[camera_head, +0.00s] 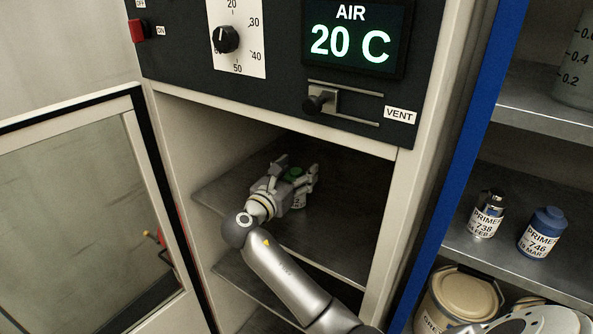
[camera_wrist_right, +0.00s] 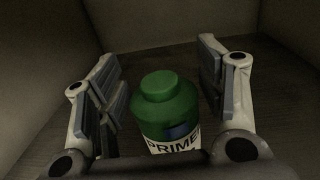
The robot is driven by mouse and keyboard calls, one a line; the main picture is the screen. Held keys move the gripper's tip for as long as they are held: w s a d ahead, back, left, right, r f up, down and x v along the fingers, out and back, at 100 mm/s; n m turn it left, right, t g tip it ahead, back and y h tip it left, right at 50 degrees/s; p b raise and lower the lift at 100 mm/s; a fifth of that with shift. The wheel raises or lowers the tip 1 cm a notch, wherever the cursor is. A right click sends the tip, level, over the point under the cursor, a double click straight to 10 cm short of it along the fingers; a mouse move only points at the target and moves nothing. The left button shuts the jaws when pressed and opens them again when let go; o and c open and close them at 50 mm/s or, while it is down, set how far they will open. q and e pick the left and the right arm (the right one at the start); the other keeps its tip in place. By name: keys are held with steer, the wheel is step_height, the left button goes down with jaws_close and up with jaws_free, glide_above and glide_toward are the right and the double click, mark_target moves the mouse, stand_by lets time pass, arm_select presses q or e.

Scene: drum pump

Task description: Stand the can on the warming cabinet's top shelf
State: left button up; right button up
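The green can (camera_head: 294,174) with a white PRIMER label stands upright on the warming cabinet's top shelf (camera_head: 345,225), inside the cabinet (camera_head: 398,215). In the right wrist view the can (camera_wrist_right: 166,105) is between the two fingers of my right gripper (camera_wrist_right: 158,58). The fingers are spread, with dark gaps between their pads and the can. In the head view my right gripper (camera_head: 298,167) reaches into the cabinet around the can and hides part of it. My left gripper is not in view.
The cabinet's glass door (camera_head: 75,215) stands open at left. A lower shelf (camera_head: 245,280) lies beneath my arm. The panel above shows AIR 20 C (camera_head: 350,40). At right, a blue-edged rack holds a silver-topped can (camera_head: 487,215), a blue can (camera_head: 541,232) and a large tin (camera_head: 460,297).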

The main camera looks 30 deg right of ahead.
steer(key=shift+o, duration=0.4)
steer(key=shift+d, duration=0.1)
steer(key=shift+r, duration=0.25)
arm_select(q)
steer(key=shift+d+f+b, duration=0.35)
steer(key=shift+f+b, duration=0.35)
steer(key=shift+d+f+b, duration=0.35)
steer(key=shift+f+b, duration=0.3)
arm_select(e)
steer(key=v, duration=1.2)
